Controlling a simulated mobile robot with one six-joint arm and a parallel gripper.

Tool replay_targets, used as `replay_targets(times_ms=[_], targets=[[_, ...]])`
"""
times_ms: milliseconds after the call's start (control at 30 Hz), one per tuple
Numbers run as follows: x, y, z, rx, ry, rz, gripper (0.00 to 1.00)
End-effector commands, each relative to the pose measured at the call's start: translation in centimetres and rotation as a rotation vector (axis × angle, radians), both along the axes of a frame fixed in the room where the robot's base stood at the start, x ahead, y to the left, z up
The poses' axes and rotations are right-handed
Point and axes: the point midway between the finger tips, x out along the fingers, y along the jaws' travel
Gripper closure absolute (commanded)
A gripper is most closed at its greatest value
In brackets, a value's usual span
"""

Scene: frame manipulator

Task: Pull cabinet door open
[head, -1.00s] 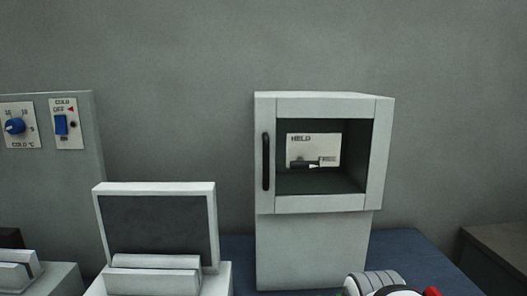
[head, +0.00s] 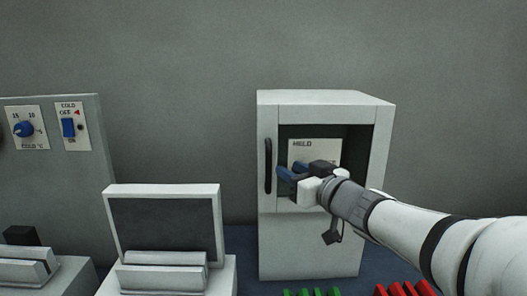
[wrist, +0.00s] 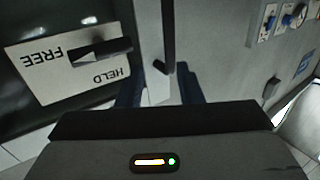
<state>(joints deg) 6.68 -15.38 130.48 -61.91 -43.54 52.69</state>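The white cabinet (head: 310,245) stands against the back wall, with a framed door (head: 335,110) that looks shut. A black vertical handle (head: 267,165) is on the door's left side. My gripper (head: 284,172) reaches in from the right, its blue fingertips just right of the handle. In the wrist view, the blue fingers (wrist: 160,85) are apart, and the dark handle (wrist: 168,35) lines up between them. I cannot tell how deep it sits between them or whether they touch it.
A HELD/FREE panel (head: 315,150) with a black pointer (wrist: 95,52) shows through the door opening. A white stand with a dark screen (head: 162,228) is to the left. A grey unit (head: 75,170) with a blue knob and switch is further left. Green (head: 310,292) and red (head: 405,288) pieces lie in front.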

Motion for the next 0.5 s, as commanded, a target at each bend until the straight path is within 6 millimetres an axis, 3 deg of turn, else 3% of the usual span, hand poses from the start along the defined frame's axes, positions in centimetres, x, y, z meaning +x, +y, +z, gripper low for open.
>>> replay_targets(times_ms=[167,500], targets=[[0.1,1.2,0.6,0.013,-0.007,0.063,0.67],[4.4,4.2,0.6,0.014,-0.005,0.063,0.67]])
